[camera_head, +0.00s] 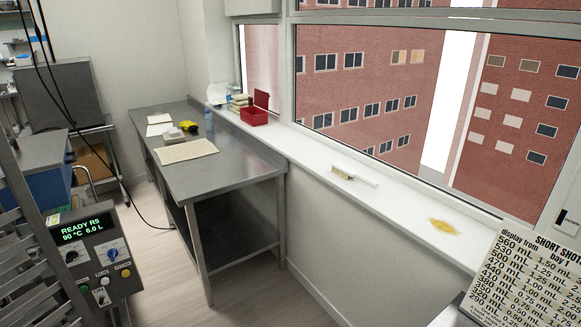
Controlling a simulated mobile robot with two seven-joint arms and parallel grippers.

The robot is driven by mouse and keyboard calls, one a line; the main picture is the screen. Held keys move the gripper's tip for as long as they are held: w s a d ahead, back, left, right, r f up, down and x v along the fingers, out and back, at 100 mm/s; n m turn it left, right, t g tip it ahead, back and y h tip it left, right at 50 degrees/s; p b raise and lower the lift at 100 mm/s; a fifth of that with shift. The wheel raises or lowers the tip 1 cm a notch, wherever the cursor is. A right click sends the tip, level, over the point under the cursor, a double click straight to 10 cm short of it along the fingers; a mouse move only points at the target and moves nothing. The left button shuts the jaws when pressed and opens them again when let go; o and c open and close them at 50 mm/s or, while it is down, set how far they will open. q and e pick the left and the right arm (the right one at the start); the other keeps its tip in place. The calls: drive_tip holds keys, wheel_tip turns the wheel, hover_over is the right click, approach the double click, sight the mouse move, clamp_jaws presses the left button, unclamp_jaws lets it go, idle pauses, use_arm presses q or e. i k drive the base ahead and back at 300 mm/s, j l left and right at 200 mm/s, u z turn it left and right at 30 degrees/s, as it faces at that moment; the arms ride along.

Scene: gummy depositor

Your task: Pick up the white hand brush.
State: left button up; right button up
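The white hand brush (356,177) lies on the white window sill (316,155), about midway along its visible length. Its white handle points right and its pale yellowish bristle end is at the left. Nothing touches it from above. Neither of my grippers shows in the head view.
A yellow-orange stain or spill (443,226) is on the sill right of the brush. A control panel (92,262) is at lower left. A printed sign (530,275) fills the lower right.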

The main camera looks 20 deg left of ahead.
sight(347, 172)
drive_tip(key=u, duration=0.45)
drive_tip(key=j+u, duration=0.1)
drive_tip(key=u, duration=0.75)
drive_tip(key=j+u, duration=0.1)
drive_tip(key=u, duration=0.3)
drive_tip(key=i+j+u, duration=0.15)
drive_tip(key=i, duration=0.15)
drive_tip(key=i+l+z, duration=0.2)
drive_tip(key=z, duration=0.2)
drive_tip(key=i+z, duration=1.15)
drive_tip(key=i, duration=0.45)
drive_tip(key=i+j+z, duration=0.1)
drive_tip(key=i+z, duration=0.25)
drive_tip(key=i, duration=0.35)
drive_tip(key=i+z, duration=0.2)
drive_tip(key=z, duration=0.15)
drive_tip(key=i+j+z, duration=0.1)
drive_tip(key=z, duration=0.2)
drive_tip(key=i+j+z, duration=0.1)
drive_tip(key=i+z, duration=0.25)
drive_tip(key=k, duration=0.1)
